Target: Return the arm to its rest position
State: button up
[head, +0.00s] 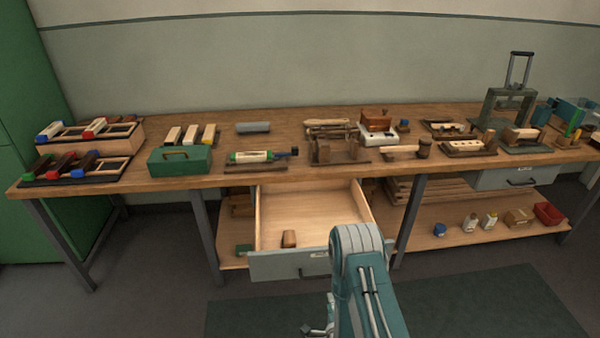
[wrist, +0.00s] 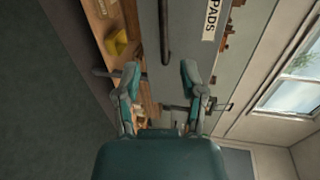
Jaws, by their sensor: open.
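My arm (head: 358,270) shows in teal at the bottom centre of the head view, in front of the open drawer (head: 290,265). In the wrist view my gripper (wrist: 160,76) has its two fingers spread apart, with nothing between them. It faces a grey panel (wrist: 185,50) with a dark handle and a label reading PADS. In the head view only a small part of the gripper shows at the bottom edge, left of the arm.
The workbench (head: 110,195) carries several tools, wooden blocks and a green box (head: 180,161). A lower shelf (head: 450,238) holds small bottles and a red bin (head: 548,213). The floor in front is clear around a dark mat (head: 480,305).

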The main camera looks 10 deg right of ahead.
jog(key=w+r+n+g, duration=0.2)
jog(key=w+r+n, duration=0.4)
jog(key=r, duration=0.8)
notch_tip(320, 180, up, 15)
jog(key=s+n+g, duration=0.3)
jog(key=s+r+n+g, duration=0.2)
jog(key=s+r+n, duration=0.2)
jog(key=s, duration=1)
jog(key=s+r+n+g, duration=0.3)
jog(key=s+r+n, duration=0.2)
jog(key=s+r, duration=0.6)
jog(key=s, duration=0.3)
jog(key=shift+r, duration=0.15)
